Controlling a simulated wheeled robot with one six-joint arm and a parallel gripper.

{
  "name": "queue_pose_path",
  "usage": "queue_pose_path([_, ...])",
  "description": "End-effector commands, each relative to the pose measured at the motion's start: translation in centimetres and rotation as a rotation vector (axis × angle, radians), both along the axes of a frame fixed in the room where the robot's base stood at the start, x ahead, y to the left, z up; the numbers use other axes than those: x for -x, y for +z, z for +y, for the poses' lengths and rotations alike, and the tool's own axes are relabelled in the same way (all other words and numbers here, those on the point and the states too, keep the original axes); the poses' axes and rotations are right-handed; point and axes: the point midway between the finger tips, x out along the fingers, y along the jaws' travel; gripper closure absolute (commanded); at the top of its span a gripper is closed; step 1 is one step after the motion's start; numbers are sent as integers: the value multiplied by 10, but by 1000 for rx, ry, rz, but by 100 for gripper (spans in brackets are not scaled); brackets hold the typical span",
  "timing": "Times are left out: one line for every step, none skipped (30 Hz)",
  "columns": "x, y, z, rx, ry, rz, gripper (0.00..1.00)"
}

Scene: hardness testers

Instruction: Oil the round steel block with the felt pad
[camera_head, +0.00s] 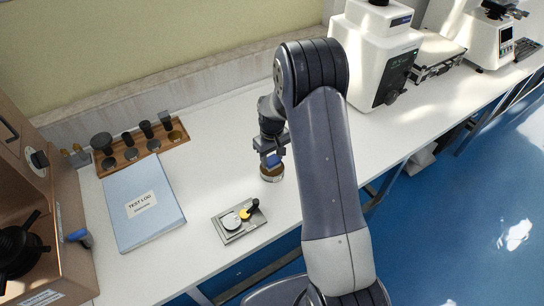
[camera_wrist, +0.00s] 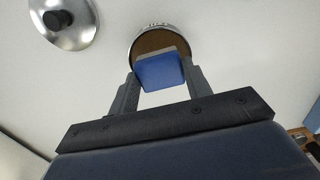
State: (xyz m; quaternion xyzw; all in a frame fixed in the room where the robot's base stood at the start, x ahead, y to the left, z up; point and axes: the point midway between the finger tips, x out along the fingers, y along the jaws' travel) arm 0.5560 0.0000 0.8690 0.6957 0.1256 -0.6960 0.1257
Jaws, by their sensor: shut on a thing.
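My gripper (camera_head: 270,155) is shut on a blue-backed pad (camera_wrist: 159,70), which also shows in the head view (camera_head: 272,161). The pad is over a round, metal-rimmed tin (camera_head: 271,177) with a brown inside; the tin's rim shows in the wrist view (camera_wrist: 140,36). I cannot tell whether the pad touches the brown surface; its felt face is hidden. A round, pale, shiny disc, apparently the steel block (camera_head: 231,221), lies on a grey tray (camera_head: 240,235) nearer the bench's front edge, apart from my gripper.
A silver lid with a black knob (camera_wrist: 60,20) lies near the tin. A test log (camera_head: 142,203), a wooden rack of dark cylinders (camera_head: 146,160) and a brown case (camera_head: 65,215) stand left; a white tester (camera_head: 372,55) stands behind.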

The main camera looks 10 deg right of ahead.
Motion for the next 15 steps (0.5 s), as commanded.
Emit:
queue_pose_path([0,0,0,0,0,0,72])
queue_pose_path([0,0,0,0,0,0,72])
queue_pose_path([0,0,0,0,0,0,72])
queue_pose_path([0,0,0,0,0,0,72])
queue_pose_path([0,0,0,0,0,0,72])
queue_pose_path([0,0,0,0,0,0,72])
queue_pose_path([0,-1,0,0,0,0,72])
queue_pose_path([0,-1,0,0,0,0,72])
queue_pose_path([0,-1,0,0,0,0,72])
queue_pose_path([0,-2,0,0,0,0,72])
queue_pose_path([0,-2,0,0,0,0,72])
queue_pose_path([0,-3,0,0,0,0,72])
queue_pose_path([0,-3,0,0,0,0,72])
queue_pose_path([0,-4,0,0,0,0,72])
queue_pose_path([0,-4,0,0,0,0,72])
